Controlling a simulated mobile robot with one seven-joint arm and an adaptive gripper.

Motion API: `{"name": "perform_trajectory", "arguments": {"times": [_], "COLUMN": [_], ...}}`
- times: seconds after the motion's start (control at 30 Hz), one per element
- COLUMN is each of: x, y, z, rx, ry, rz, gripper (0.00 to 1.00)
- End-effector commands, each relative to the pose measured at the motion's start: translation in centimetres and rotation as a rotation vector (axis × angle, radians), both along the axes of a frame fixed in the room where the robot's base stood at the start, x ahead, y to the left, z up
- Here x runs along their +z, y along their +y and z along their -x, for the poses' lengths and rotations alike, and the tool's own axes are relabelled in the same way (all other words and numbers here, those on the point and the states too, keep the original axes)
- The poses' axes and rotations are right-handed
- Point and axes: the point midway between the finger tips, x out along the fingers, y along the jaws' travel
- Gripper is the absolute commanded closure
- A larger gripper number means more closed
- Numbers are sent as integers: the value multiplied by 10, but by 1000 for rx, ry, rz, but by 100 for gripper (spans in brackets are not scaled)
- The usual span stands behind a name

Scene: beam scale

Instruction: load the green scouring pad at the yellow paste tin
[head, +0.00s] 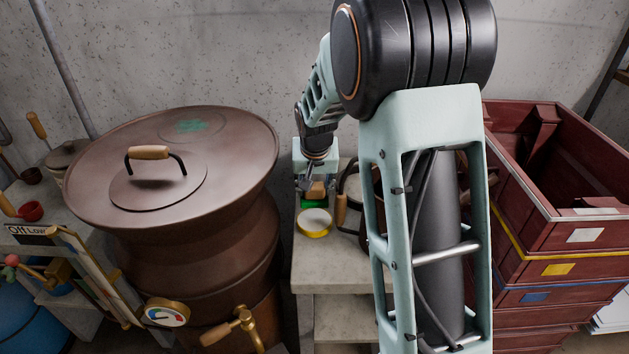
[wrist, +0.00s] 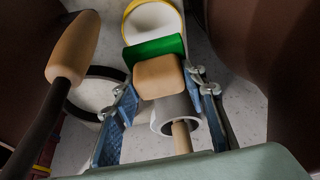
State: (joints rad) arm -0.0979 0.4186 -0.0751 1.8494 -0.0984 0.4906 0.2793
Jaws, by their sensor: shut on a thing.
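The green scouring pad (wrist: 150,48) is a flat green layer on a tan block (wrist: 158,76), in the wrist view. My gripper (wrist: 160,84) is shut on the scouring pad by its tan block, one finger on each side. The yellow paste tin (head: 313,232) stands on the grey bench in the head view, with pale paste inside. It also shows at the top of the wrist view (wrist: 153,20). The green face points toward the tin and overlaps its near rim in the wrist view. I cannot tell whether pad and paste touch.
A pot with a wooden handle (wrist: 66,62) stands close beside my gripper. A grey cylinder with a wooden rod (wrist: 175,115) shows below the block. A large brown lidded vessel (head: 175,215) is to the left. Stacked red crates (head: 560,235) stand right. The front of the bench (head: 330,262) is clear.

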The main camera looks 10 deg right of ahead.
Motion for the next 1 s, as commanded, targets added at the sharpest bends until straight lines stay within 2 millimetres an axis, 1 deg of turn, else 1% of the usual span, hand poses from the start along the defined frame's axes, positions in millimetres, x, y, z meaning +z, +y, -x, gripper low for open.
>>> {"name": "perform_trajectory", "arguments": {"times": [0.17, 0.5, 0.6, 0.7, 1.0], "x": [-12, -48, -55, -58, -57], "y": [0, 0, 0, 0, 0], "z": [0, 0, 0, 0, 0], "rx": [0, 0, 0, 0, 0], "ry": [1, 2, 1, 0, 0], "rz": [0, 0, 0, 0, 1], "gripper": [80, 80, 80, 80, 80]}}
